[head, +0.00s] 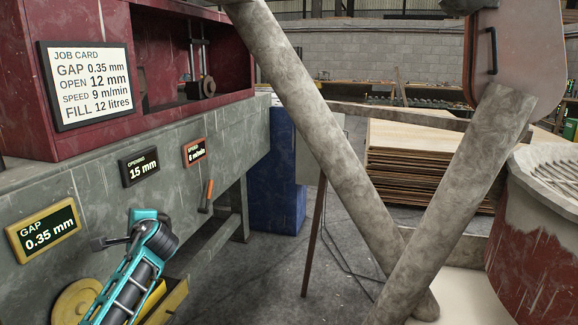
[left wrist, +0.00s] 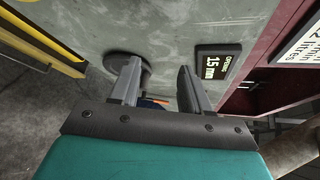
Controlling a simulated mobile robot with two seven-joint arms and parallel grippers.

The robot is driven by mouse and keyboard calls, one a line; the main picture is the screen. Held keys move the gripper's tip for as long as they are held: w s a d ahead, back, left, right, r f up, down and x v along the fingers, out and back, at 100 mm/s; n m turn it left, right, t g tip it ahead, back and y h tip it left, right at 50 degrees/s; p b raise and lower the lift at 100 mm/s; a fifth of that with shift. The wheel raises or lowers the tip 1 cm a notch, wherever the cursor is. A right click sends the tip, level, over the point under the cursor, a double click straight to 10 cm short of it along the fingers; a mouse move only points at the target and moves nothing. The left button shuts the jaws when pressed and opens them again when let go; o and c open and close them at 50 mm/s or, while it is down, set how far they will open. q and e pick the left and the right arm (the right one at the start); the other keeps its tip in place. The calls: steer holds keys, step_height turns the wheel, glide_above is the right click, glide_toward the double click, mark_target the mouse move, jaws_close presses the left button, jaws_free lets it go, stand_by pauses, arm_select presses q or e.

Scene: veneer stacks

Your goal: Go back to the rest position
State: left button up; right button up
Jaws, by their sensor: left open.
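My left gripper (left wrist: 158,70) is open in the left wrist view, its two fingers apart in front of the grey machine panel, with nothing held between them. In the head view my teal left arm (head: 128,283) comes in at the lower left, in front of the panel between the yellow-framed gap display (head: 43,238) reading 0.35 mm and the opening display (head: 139,167) reading 15 mm. The opening display also shows right of the fingers in the left wrist view (left wrist: 216,62). A round dark knob (left wrist: 132,66) shows partly behind the left finger. My right gripper is out of view.
A job card (head: 86,83) is on the red housing above. An orange-handled lever (head: 207,194) and a red-framed speed display (head: 194,152) lie right of the arm. A blue cabinet (head: 276,185), veneer stack (head: 415,165) and red-white tub (head: 540,250) stand farther right.

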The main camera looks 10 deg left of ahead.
arm_select(q)
steer(key=w+d+r+n+t+h, duration=0.2)
steer(key=w+d+n+t+h, duration=0.25)
steer(key=d, duration=0.25)
steer(key=w+d+r+n+t+h, duration=0.3)
steer(key=w+d+n+t+h, duration=0.1)
steer(key=d+t+h, duration=0.15)
steer(key=s+d+f+g+h, duration=0.1)
steer(key=s+d+f, duration=0.35)
steer(key=f, duration=0.25)
steer(key=s+d+f+m+g+h, duration=0.1)
steer(key=s+d+f+g, duration=0.15)
steer(key=s+f, duration=0.4)
steer(key=s+d+f+g+h, duration=0.1)
steer(key=s+d+f, duration=0.35)
steer(key=f, duration=0.35)
steer(key=s+d+f+g, duration=0.1)
steer(key=s+d+f, duration=0.2)
steer(key=s, duration=0.8)
steer(key=s+d+f+g+h, duration=0.1)
steer(key=s+f, duration=0.4)
steer(key=s, duration=0.6)
steer(key=shift+s+d+f+n+g, duration=0.15)
steer(key=shift+d+f+n+g, duration=0.3)
steer(key=shift+d, duration=0.75)
steer(key=shift+r, duration=0.15)
